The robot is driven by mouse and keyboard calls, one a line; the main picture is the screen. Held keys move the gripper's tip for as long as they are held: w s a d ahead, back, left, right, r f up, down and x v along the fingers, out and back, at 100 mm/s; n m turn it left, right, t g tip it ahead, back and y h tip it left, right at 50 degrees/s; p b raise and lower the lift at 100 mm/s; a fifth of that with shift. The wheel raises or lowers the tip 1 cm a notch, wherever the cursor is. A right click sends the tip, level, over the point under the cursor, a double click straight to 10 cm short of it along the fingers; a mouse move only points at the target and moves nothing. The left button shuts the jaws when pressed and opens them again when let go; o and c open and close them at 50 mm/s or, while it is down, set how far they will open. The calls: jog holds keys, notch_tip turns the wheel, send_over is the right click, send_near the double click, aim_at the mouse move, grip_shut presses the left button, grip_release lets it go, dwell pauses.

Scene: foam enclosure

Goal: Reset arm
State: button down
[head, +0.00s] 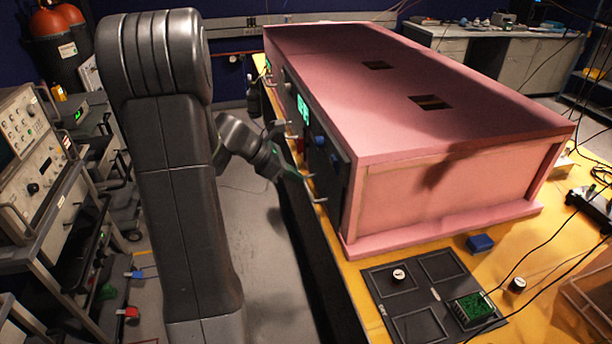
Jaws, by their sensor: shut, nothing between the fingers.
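My arm stands upright at the left of the head view, and its forearm bends to the right. My gripper (301,178) is at the end of it, shut with nothing seen in it. It is in front of the dark front panel (326,165) of the pink foam enclosure (425,100). From this angle I cannot tell whether the fingertips touch the panel or a handle on it.
The enclosure stands on a yellow table (365,268). A dark compartment board (425,290) holds a green circuit board (472,308) and a small white-topped knob (398,275). A blue block (480,243) lies behind it. An instrument rack (40,160) is at the left. Floor between is clear.

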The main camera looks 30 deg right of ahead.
jog(key=v, duration=0.8)
jog(key=shift+b, duration=0.3)
jog(key=shift+s+r, duration=0.1)
send_near(324, 181)
jog(key=x, duration=0.5)
jog(key=shift+f+p, duration=0.35)
jog(key=shift+f, duration=0.15)
jog(key=shift+s+d, duration=0.1)
jog(key=shift+d, duration=0.3)
